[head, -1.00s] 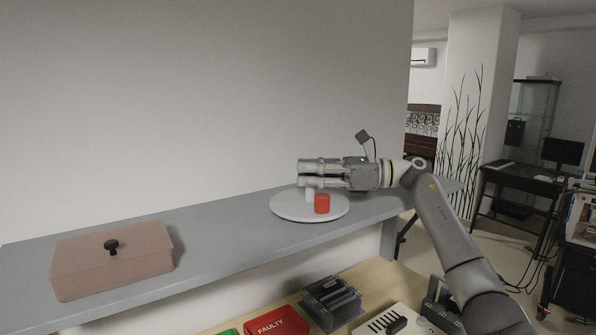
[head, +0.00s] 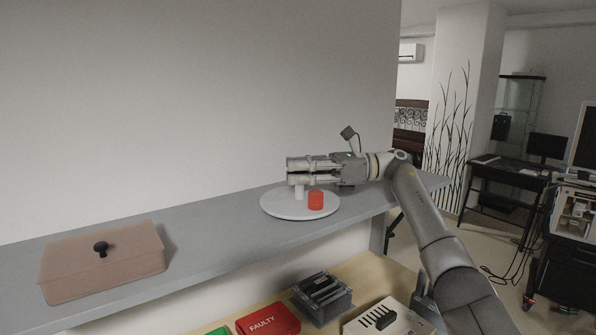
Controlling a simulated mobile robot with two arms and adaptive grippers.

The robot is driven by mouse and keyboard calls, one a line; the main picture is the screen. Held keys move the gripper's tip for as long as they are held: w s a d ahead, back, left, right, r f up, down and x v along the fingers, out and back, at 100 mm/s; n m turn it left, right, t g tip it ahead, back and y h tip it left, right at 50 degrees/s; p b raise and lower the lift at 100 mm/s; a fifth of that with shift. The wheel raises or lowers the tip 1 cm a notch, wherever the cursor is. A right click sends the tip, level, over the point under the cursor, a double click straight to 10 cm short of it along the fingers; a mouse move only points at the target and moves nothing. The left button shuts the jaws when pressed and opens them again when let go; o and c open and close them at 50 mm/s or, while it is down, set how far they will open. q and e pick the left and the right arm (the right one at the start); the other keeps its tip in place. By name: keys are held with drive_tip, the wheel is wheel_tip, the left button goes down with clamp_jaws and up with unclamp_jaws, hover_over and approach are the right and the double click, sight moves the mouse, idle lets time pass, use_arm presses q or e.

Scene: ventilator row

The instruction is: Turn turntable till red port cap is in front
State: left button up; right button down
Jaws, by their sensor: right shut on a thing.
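The white turntable (head: 275,207) is a round disc on the grey shelf. The red port cap (head: 316,200) sits on it, right of the middle and toward the front edge. A short white post (head: 299,192) stands up near the disc's middle. My right gripper (head: 296,170) reaches in from the right above the disc and is shut on the post's upper end, which its fingers hide. The red cap is just below and in front of the fingers, apart from them. My left gripper is not in view.
A pinkish lidded box (head: 105,270) with a black knob stands on the shelf (head: 215,240) at left. Below, a wooden table holds a red FAULTY bin (head: 268,320), a dark slotted rack (head: 322,298) and a pale slotted device (head: 365,325). The shelf between box and turntable is clear.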

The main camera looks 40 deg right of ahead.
drive_tip(key=shift+d+r, duration=0.15)
drive_tip(key=shift+r, duration=0.4)
drive_tip(key=c, duration=1.7)
unclamp_jaws()
drive_tip(key=o, duration=0.4)
drive_tip(key=shift+w+f, duration=0.15)
drive_tip(key=shift+w, duration=0.05)
drive_tip(key=shift+s, duration=0.35)
drive_tip(key=v, duration=1.1)
drive_tip(key=shift+s+d, duration=0.1)
drive_tip(key=shift+d, duration=0.05)
drive_tip(key=shift+s+d, duration=0.2)
